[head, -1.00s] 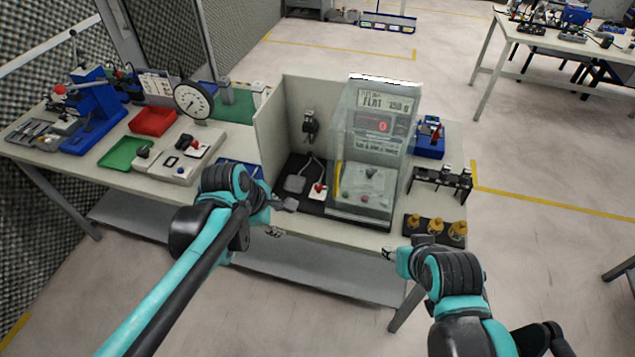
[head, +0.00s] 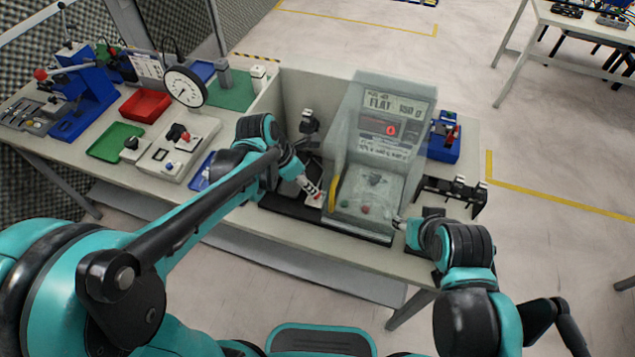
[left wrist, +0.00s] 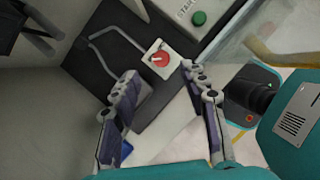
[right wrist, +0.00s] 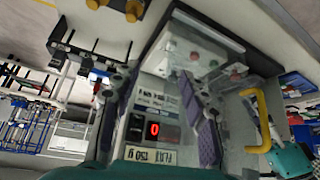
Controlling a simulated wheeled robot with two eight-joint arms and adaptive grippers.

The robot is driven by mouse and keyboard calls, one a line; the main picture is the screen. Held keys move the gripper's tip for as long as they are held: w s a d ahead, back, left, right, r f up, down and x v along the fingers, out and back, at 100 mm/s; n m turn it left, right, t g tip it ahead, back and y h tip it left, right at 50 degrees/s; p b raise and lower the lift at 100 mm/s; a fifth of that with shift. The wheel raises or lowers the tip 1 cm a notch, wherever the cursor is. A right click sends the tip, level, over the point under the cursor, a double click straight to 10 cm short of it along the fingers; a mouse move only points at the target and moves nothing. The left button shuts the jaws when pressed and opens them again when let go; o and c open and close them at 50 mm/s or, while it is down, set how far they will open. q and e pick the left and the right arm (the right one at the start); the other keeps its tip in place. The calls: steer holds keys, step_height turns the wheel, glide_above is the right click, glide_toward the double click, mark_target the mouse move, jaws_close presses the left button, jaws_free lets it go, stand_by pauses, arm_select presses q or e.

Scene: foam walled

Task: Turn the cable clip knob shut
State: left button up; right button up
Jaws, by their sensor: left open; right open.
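The cable clip appears to be the small white block with a round red knob (left wrist: 160,58) in the left wrist view. It sits on a dark mat, with a grey cable running close by. Which way the knob is turned I cannot tell. My left gripper (left wrist: 160,74) is open, its fingertips on either side of the view just below the block, apart from the knob as far as I can see. In the head view my left gripper (head: 316,191) hides most of the clip. My right gripper (head: 398,220) is open and empty at the clear-covered machine's front right corner.
The machine (head: 372,180) with a lit red digit and a yellow handle stands right of the clip. A pale upright panel (head: 275,98) bounds the clip's left side. A dark rack (head: 450,190) stands at the right. Trays and a dial gauge (head: 185,86) are left.

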arm_select(q)
steer(key=b+x, duration=0.2)
steer(key=x, duration=0.5)
steer(key=shift+s+f, duration=0.1)
jaws_close()
